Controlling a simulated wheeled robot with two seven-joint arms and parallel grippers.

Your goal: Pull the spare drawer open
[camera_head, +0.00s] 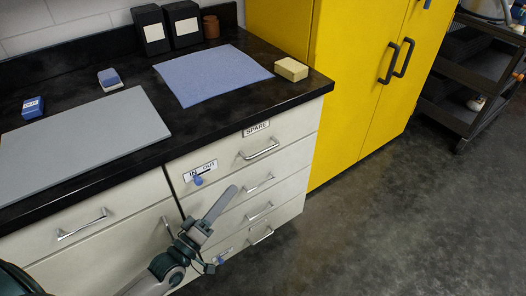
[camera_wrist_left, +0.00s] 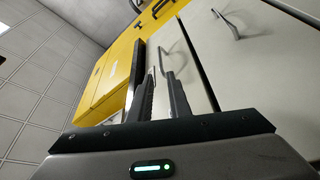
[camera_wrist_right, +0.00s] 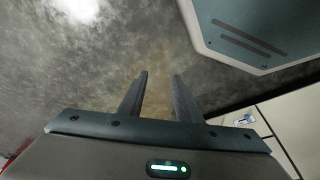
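The spare drawer (camera_head: 228,154) is the top drawer at the right end of the white cabinet, below a SPARE label (camera_head: 256,129). It is shut, and its silver bar handle (camera_head: 260,149) is clear of any gripper. My left gripper (camera_head: 233,190) is in front of the drawers below and left of that handle, pointing up and right. In the left wrist view its fingers (camera_wrist_left: 160,72) are apart with nothing between them; pale drawer fronts and handles lie beyond. My right gripper (camera_wrist_right: 160,74) shows only in its wrist view, open and empty above the grey floor.
The black countertop (camera_head: 130,168) holds a grey board (camera_head: 85,132), a blue cloth (camera_head: 212,75), a yellow sponge (camera_head: 291,69) and black boxes (camera_head: 183,24). An IN/OUT label (camera_head: 200,171) with a blue piece is beside the gripper. A yellow cabinet (camera_head: 345,90) adjoins.

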